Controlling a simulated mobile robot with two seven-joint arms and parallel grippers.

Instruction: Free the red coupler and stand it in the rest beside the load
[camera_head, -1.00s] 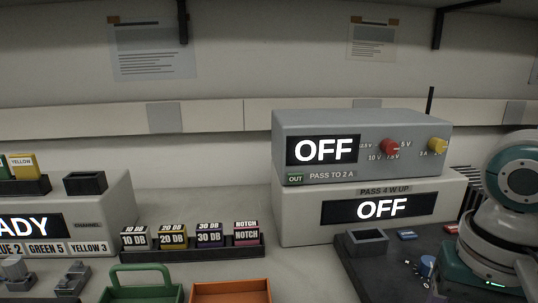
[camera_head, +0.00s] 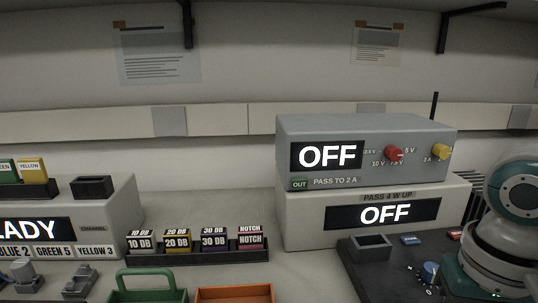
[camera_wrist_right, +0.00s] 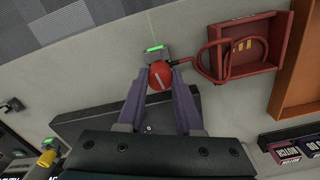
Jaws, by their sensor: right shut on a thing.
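The red coupler (camera_wrist_right: 161,75) is a round red knob with a pale bar across its face, in the right wrist view. My right gripper (camera_wrist_right: 160,82) is shut on it, with a finger on each side. A red cable (camera_wrist_right: 199,64) runs from beside the coupler into a red tray (camera_wrist_right: 245,48). A small grey block with a green light (camera_wrist_right: 154,49) lies just beyond the coupler; I cannot tell whether they are joined. An open grey holder (camera_head: 371,248) stands in front of the box marked PASS 4 W UP (camera_head: 370,230). My left gripper is not in view.
A dark board (camera_head: 352,278) carries the grey holder and a blue knob (camera_head: 430,272). My right arm covers its right side. A rack of labelled blocks (camera_head: 190,257), a green tray (camera_head: 150,296) and an orange tray (camera_head: 235,293) stand to the left.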

